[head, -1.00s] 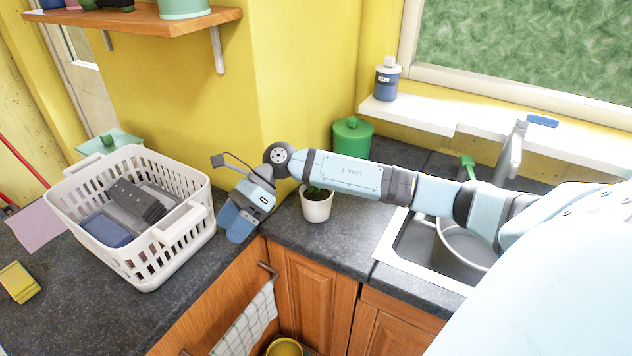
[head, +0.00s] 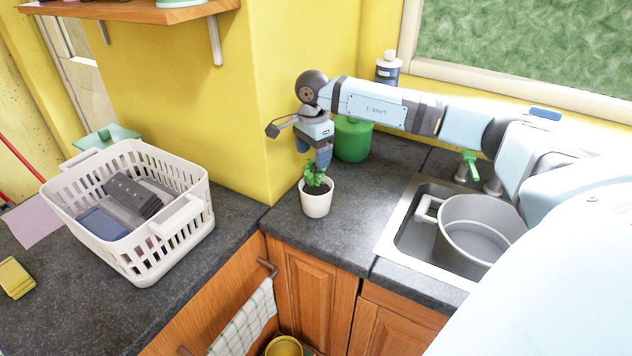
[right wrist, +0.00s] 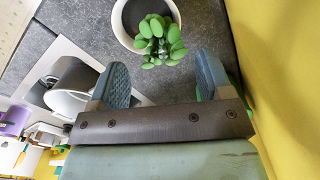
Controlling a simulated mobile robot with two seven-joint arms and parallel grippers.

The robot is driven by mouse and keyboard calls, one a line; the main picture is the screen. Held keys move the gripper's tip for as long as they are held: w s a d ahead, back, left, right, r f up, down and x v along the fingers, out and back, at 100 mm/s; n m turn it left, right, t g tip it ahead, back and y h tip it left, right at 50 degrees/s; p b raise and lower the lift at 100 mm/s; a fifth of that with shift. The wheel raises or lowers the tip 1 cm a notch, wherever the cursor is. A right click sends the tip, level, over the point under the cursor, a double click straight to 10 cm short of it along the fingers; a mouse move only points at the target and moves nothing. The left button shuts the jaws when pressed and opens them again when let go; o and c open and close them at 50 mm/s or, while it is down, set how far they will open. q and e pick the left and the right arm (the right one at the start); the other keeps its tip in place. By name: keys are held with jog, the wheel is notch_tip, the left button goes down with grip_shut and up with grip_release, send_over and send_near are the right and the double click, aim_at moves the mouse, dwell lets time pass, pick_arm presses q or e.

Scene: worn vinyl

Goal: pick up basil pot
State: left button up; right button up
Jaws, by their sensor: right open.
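The basil pot (head: 317,203) is a small white pot with a green leafy plant, upright on the dark counter near the wall corner. It also shows at the top of the right wrist view (right wrist: 122,28), its leaves just beyond the fingers. My right gripper (head: 314,160) is above and just behind the plant in the head view, pointing down. In the right wrist view its two fingers (right wrist: 164,82) are apart with nothing held between them. The pot stands beyond the fingertips. My left gripper is not in view.
A white basket (head: 180,222) with dark items stands on the left counter. A green canister (head: 352,140) is close behind the gripper. The sink holds a grey pot (head: 470,245) at right. The yellow wall corner is close on the left. Counter in front of the basil is clear.

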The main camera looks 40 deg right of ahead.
aim_at(313, 164)
jog(key=shift+s+a+f+p, duration=0.1)
jog(key=shift+f+p, duration=0.2)
jog(key=shift+f, duration=1.2)
jog(key=shift+a+f+p, duration=0.1)
jog(key=shift+f+p, duration=0.2)
jog(key=shift+f, duration=1.15)
jog(key=shift+r, duration=0.1)
grip_shut()
